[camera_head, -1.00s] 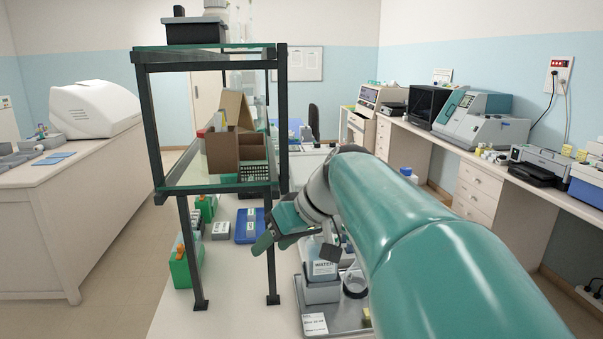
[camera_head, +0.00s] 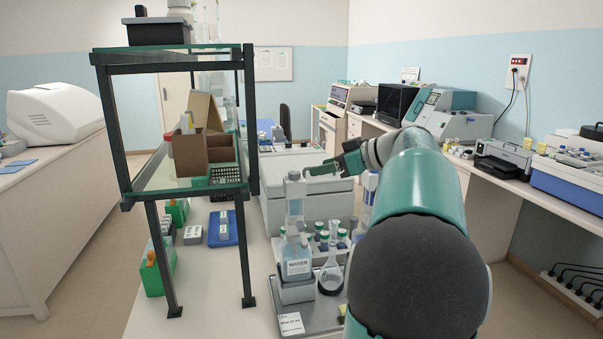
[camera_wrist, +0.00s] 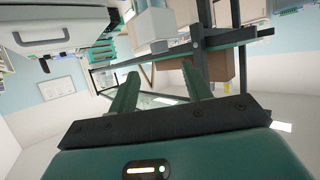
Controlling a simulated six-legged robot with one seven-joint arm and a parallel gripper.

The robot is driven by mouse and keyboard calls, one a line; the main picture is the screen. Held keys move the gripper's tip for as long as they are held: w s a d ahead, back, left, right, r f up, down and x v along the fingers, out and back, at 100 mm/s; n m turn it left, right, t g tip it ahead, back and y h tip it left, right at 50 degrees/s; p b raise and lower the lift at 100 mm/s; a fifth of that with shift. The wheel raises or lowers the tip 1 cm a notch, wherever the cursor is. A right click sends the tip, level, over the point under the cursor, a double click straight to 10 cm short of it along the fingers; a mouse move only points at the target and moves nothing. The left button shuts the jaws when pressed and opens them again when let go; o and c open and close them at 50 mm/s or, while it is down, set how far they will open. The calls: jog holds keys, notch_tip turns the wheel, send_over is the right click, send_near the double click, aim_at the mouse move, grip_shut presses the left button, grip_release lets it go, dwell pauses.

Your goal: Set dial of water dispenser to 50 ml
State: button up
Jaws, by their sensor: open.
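The water dispenser (camera_head: 296,262) is a pale bottle-shaped unit labelled WATER, standing on a grey tray (camera_head: 312,317) at the bench's front. Its narrower upper part (camera_head: 294,190) rises above the label. The dial's setting is too small to read. My gripper (camera_head: 322,168) is beside and just right of the dispenser's top in the head view, pointing left; whether it touches cannot be told. In the wrist view my gripper (camera_wrist: 157,82) has its two fingers apart, with nothing between them.
A dark-framed shelf (camera_head: 250,120) with cardboard boxes stands left of the dispenser. A glass flask (camera_head: 331,272) stands right of it on the tray, with several capped bottles behind. A large pale box-shaped machine (camera_head: 275,205) is at the back. A white label card (camera_head: 291,324) lies at the tray's front.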

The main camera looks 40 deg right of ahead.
aim_at(297, 173)
jog(key=x, duration=0.7)
jog(key=shift+w+a+f, duration=0.1)
jog(key=shift+w+f, duration=0.05)
jog(key=shift+w, duration=0.1)
jog(key=c, duration=1)
